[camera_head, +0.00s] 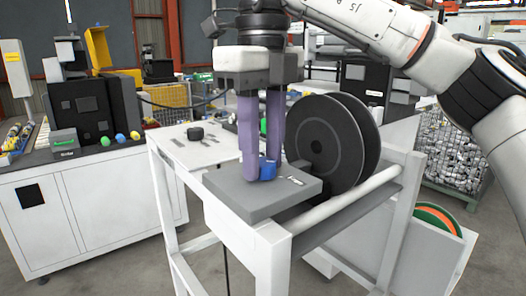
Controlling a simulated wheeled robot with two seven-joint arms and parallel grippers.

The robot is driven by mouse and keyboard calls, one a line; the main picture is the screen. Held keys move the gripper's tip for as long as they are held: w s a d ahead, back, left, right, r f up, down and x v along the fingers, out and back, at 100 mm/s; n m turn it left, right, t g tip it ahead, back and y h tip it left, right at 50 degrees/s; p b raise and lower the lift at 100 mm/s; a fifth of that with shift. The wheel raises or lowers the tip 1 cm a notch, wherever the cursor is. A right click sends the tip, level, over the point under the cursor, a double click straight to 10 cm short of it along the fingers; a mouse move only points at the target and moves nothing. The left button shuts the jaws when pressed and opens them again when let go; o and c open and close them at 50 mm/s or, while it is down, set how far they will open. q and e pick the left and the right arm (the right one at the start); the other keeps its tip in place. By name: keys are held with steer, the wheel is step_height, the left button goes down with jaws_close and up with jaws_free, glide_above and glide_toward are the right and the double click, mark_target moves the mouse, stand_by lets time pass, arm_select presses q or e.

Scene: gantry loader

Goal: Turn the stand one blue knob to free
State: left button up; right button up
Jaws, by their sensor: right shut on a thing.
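The blue knob (268,170) sits on the grey block (240,200) at the front of a white stand (262,235). My right gripper (262,174) points straight down over the block, with its two purple fingers at the knob. It is shut on the knob, and the fingers hide part of it. Beside the knob a small light-coloured label or marking (291,180) shows on the block; I cannot read it. My left gripper is not in view.
A large black reel (318,143) stands right behind the block, close to my right gripper. A small black part (195,133) lies on the stand's white top. A white cabinet (90,205) with devices stands at left. A wire basket (465,150) is at right.

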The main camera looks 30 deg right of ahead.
mark_target(263, 161)
stand_by(0.4)
steer(key=o, duration=1.1)
steer(key=shift+c, duration=0.2)
step_height(263, 161, up, 10)
steer(key=shift+r, duration=0.2)
